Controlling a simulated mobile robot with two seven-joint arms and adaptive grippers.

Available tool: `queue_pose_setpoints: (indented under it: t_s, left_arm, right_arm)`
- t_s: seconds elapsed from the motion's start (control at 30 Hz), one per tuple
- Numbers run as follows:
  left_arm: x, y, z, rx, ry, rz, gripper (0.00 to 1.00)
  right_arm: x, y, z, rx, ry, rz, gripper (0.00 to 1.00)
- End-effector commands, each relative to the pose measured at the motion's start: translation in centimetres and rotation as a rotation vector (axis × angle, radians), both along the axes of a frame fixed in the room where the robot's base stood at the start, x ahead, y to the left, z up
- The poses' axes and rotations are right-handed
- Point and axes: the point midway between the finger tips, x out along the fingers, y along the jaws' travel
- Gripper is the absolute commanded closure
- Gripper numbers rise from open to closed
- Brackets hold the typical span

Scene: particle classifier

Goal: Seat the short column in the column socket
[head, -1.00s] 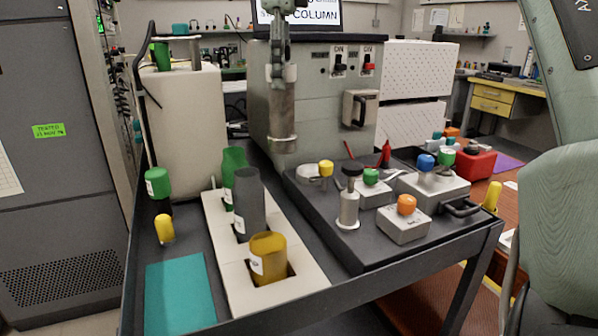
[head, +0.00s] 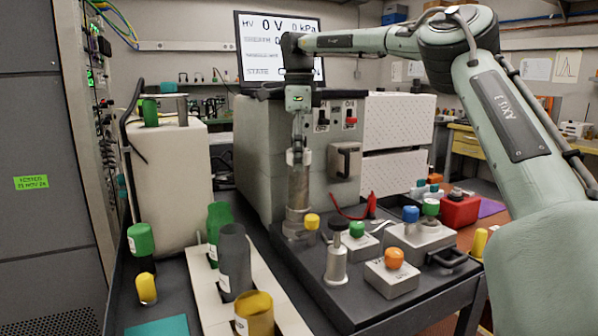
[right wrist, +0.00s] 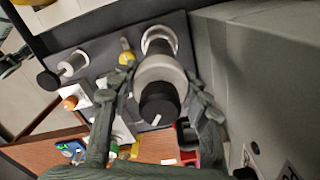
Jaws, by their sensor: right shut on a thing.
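The short column (head: 298,197) is a grey metal cylinder and stands about upright at the back left of the dark platform. My right gripper (head: 298,158) is shut on its upper part from above. In the right wrist view the column (right wrist: 162,75) shows a dark end between the fingers of my gripper (right wrist: 160,98). The column socket (right wrist: 158,38) shows there as a pale metal ring around or just beyond the column's far end. In the head view the column's lower end is at the socket (head: 296,234), mostly hiding it. I cannot tell how deep it sits. My left gripper is out of view.
A yellow knob (head: 312,222) stands close to the right of the column. A black-topped metal post (head: 337,262) and an orange-knobbed box (head: 392,275) are in front. The grey cabinet (head: 325,150) rises close behind. Green, grey and yellow bottles stand in a white rack (head: 205,290) at left.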

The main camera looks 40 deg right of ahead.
Motion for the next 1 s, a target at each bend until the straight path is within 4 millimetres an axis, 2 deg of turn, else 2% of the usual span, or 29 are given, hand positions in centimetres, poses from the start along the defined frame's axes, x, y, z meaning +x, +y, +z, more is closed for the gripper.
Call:
queue_pose_setpoints:
  t_s: [0.23, 0.57, 0.6, 0.77, 1.0]
  left_arm:
    - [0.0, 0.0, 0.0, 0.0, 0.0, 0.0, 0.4]
    - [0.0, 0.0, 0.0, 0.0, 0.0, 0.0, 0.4]
    - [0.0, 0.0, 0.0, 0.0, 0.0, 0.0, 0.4]
    - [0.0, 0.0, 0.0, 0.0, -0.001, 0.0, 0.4]
    - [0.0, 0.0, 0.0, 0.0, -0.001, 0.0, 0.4]
  right_arm:
    - [0.0, 0.0, -3.0, 0.001, -0.001, 0.0, 1.0]
    - [0.0, 0.1, -3.4, 0.001, -0.004, 0.0, 1.0]
    - [-0.1, 0.0, -3.6, 0.001, 0.001, -0.001, 0.53]
    - [-0.1, 0.0, -3.6, 0.001, 0.001, -0.001, 0.33]
    - [-0.1, 0.0, -3.6, 0.001, 0.001, -0.001, 0.33]
